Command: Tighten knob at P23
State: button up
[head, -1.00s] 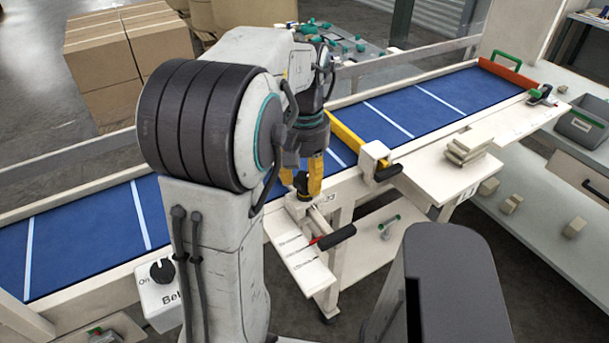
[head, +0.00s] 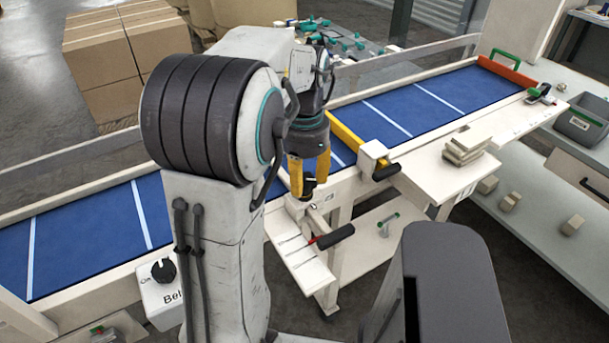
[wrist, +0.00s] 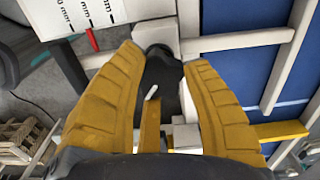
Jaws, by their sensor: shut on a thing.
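The black knob (wrist: 160,88) sits between the two yellow fingers of my gripper (wrist: 163,62) in the wrist view, with a short white mark on its top. In the head view my gripper (head: 308,182) points down at the belt's near rail, and only a dark part of the knob (head: 309,181) shows between the fingers. The fingers are closed in on the knob from both sides. The exact contact faces are hidden. A small label (head: 329,198) is on the rail beside it, too small to read surely.
A black handle (head: 335,236) and a scale plate (head: 300,262) with a red pointer stand just below the gripper. The blue belt (head: 90,235) runs behind, with a yellow guide bar (head: 346,137) to the right. Stacked blocks (head: 466,147) lie on a side shelf.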

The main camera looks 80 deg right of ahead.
aim_at(305, 178)
jog(key=m, duration=0.5)
jog(key=shift+r, duration=0.2)
jog(key=shift+s+m+p, duration=0.1)
jog(key=shift+m+p, duration=0.2)
jog(key=shift+m, duration=2.2)
jog(key=shift+d, duration=0.1)
jog(key=o, duration=1.2)
jog(key=shift+f, duration=0.1)
jog(key=shift+o, duration=0.2)
notch_tip(305, 178, up, 12)
